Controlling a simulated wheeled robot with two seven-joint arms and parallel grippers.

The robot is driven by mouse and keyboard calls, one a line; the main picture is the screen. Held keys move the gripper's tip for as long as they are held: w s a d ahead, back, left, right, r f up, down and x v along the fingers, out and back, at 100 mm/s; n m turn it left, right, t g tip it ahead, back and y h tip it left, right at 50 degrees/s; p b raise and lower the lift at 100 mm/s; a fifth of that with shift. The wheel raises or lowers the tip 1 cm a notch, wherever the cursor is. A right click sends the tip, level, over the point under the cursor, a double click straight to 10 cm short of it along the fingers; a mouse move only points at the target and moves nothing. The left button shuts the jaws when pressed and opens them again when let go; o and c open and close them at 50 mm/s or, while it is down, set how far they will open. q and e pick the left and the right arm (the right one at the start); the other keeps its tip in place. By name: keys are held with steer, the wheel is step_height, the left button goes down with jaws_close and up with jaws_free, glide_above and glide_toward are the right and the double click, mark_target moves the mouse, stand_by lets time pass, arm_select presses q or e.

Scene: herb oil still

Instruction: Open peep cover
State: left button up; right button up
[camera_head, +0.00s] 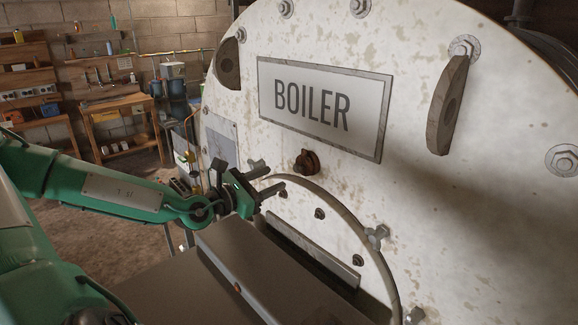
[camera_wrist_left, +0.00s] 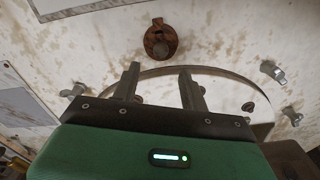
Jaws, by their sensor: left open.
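The peep cover (camera_head: 308,162) is a small rusty-brown disc with a tab, on the white boiler front (camera_head: 420,180) below the BOILER sign. It hangs flat against the plate in the left wrist view (camera_wrist_left: 160,42), with a small knob at its top. My left gripper (camera_head: 271,177) is open and empty, to the left of and a little below the cover in the head view. In the wrist view its fingers (camera_wrist_left: 160,76) point up toward the cover, apart from it. The peephole behind the cover is hidden. My right gripper is not in view.
A round hatch (camera_head: 320,225) with wing nuts (camera_head: 377,236) around its rim lies below the cover. A grey, box-like surface (camera_head: 235,270) stands in front of it. Two thick brackets (camera_head: 447,105) flank the sign (camera_head: 325,105). A workbench (camera_head: 120,115) stands far back left.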

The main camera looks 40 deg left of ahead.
mark_target(296, 169)
arm_select(q)
steer(key=w+p, duration=0.2)
steer(key=w, duration=0.1)
steer(key=w+p, duration=0.1)
steer(key=w, duration=0.1)
steer(key=shift+w+d+r, duration=0.15)
steer(key=shift+w+d, duration=0.1)
steer(key=shift+d, duration=0.05)
steer(key=shift+w+d+p, duration=0.1)
steer(key=shift+w+p, duration=0.25)
steer(key=shift+w, duration=0.3)
steer(key=shift+c, duration=0.2)
jaws_close()
